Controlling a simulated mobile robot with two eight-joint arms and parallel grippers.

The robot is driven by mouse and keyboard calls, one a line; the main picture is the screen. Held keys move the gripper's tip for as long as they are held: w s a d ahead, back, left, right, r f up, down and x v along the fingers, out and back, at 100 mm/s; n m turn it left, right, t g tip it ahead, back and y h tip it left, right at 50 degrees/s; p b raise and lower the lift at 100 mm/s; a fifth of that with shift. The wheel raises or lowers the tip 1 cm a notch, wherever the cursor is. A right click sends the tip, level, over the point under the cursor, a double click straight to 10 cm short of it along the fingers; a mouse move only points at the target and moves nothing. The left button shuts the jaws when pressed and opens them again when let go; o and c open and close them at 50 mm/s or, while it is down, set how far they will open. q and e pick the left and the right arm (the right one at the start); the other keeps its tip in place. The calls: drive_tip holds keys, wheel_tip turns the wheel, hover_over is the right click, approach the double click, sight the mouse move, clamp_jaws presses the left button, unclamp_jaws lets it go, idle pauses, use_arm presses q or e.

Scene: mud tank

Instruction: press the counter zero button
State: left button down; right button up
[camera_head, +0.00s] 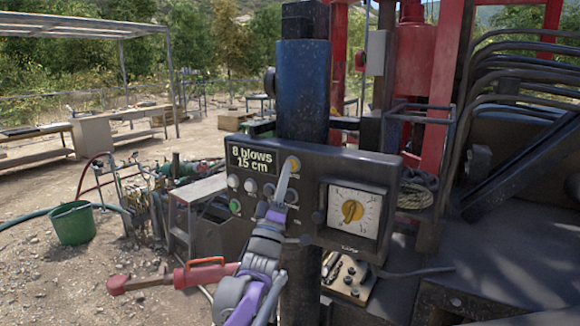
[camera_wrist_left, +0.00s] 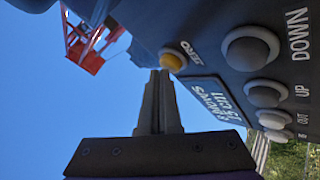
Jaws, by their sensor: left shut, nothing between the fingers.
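The counter zero button is a small yellow-orange button (camera_head: 293,163) at the top of the dark control panel (camera_head: 320,168), right of the display (camera_head: 252,160) reading "8 blows 15 cm". In the left wrist view the yellow button (camera_wrist_left: 172,61) sits beside the word ZERO, on the panel's face. My left gripper (camera_head: 285,168) is shut and empty. Its fingertips point up at the button and partly overlap it in the head view. In the left wrist view the fingertips (camera_wrist_left: 159,74) end right beside the button; I cannot tell whether they touch it. My right gripper is not in view.
Several grey, white and green knobs (camera_head: 250,186) sit below the display. A blue cylinder (camera_head: 303,90) stands behind the panel. A red-handled tool (camera_head: 205,272) and green bucket (camera_head: 72,223) show at left.

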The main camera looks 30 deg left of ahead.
use_arm(q)
drive_tip(key=shift+w, duration=0.35)
idle(0.4)
drive_tip(key=shift+s, duration=1)
drive_tip(key=shift+s+a, duration=0.15)
drive_tip(key=shift+s, duration=1.1)
drive_tip(key=shift+s+a, duration=0.1)
drive_tip(key=shift+s, duration=1.15)
